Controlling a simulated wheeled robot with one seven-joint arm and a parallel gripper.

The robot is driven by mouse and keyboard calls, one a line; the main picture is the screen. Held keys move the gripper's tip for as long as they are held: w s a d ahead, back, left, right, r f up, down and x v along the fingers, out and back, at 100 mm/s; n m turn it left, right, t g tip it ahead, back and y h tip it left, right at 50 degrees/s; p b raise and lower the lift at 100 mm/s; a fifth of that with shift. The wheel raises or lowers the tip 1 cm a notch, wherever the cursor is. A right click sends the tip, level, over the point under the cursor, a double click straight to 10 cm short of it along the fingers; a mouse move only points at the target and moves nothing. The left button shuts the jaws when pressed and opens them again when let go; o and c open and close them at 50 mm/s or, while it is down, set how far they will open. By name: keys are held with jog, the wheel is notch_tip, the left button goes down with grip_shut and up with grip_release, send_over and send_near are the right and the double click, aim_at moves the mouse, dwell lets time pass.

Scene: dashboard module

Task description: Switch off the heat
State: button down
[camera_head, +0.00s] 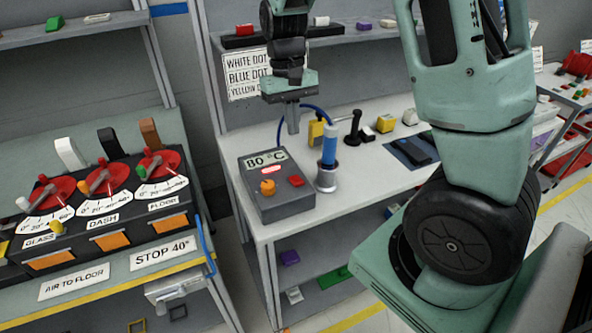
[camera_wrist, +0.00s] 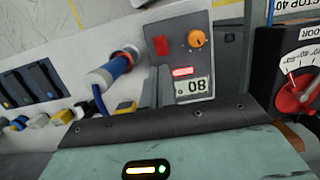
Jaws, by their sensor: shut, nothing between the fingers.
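A grey control box (camera_head: 277,193) stands on the bench with a display (camera_head: 266,160) reading 80 °C. Its top has a lit red bar (camera_head: 271,170), an orange knob (camera_head: 267,187) and a red button (camera_head: 296,181). The wrist view shows the box upside down, with the display (camera_wrist: 194,86), lit bar (camera_wrist: 182,72), knob (camera_wrist: 196,38) and button (camera_wrist: 161,46). A blue-handled tool (camera_head: 329,148) stands upright in a metal holder right of the box. My gripper (camera_head: 292,130) is shut and empty, pointing down above the box's far side, apart from it.
A dashboard module (camera_head: 95,215) at the left has several red dials with levers, labelled GLASS, DASH and FLOOR. A blue cable (camera_head: 318,111) arcs behind the tool. Small coloured blocks and a dark tray (camera_head: 411,152) lie farther right. Shelf posts and a shelf are behind.

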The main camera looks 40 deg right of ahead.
aim_at(297, 182)
jog(key=f, duration=0.4)
jog(key=s+f+p, duration=0.1)
jog(key=f, duration=0.3)
jog(key=s+f+p, duration=0.1)
jog(key=f, duration=0.3)
jog(key=shift+s+a+f, duration=0.2)
jog(key=shift+a+f, duration=0.1)
jog(key=shift+a, duration=0.05)
jog(key=shift+w, duration=0.1)
